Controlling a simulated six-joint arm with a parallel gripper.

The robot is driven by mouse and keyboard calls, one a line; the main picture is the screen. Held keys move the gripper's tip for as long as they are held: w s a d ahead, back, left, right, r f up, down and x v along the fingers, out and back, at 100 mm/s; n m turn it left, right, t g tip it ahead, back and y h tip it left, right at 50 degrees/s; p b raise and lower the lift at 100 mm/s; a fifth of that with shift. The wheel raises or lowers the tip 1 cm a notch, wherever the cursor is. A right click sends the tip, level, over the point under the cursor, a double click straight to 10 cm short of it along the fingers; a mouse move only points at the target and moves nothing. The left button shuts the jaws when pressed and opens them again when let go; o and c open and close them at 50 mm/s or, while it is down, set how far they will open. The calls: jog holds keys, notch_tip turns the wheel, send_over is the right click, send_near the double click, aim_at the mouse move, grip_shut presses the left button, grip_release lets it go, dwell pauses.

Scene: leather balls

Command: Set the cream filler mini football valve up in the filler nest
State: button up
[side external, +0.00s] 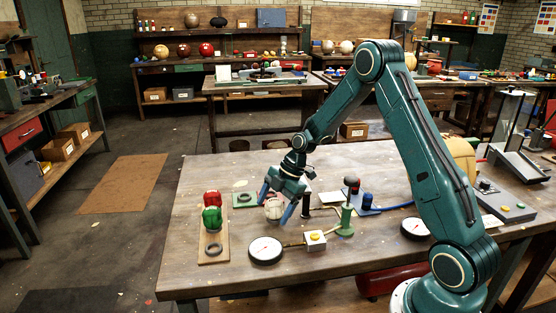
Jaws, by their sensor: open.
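The cream mini football (273,209) sits on the wooden table, partly covered by my gripper. My gripper (277,206) is open and low, with one blue finger at the ball's upper left and the other at its right. Whether the fingers touch the ball is too small to tell. The valve on the ball cannot be made out. A green plate with a dark ring (244,199) lies just left of the ball and looks empty. I cannot tell for sure that it is the filler nest.
A wooden board (204,259) at left holds a red ball (211,198), a green ball (212,219) and an empty dark ring (214,249). The front left is clear.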

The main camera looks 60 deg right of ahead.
jog(key=v, duration=1.1)
jog(key=shift+r, duration=0.25)
jog(key=shift+d, duration=0.1)
jog(key=s+a+r+m+h, duration=0.3)
jog(key=s+a+r+m, duration=0.5)
jog(key=s+a+r, duration=0.35)
jog(key=s+a+r+m+t+h, duration=0.1)
jog(key=s+a+m, duration=0.3)
jog(key=s+m, duration=0.4)
jog(key=s+t, duration=0.1)
jog(key=s, duration=0.4)
jog(key=shift+s+t, duration=0.3)
jog(key=shift+s, duration=0.05)
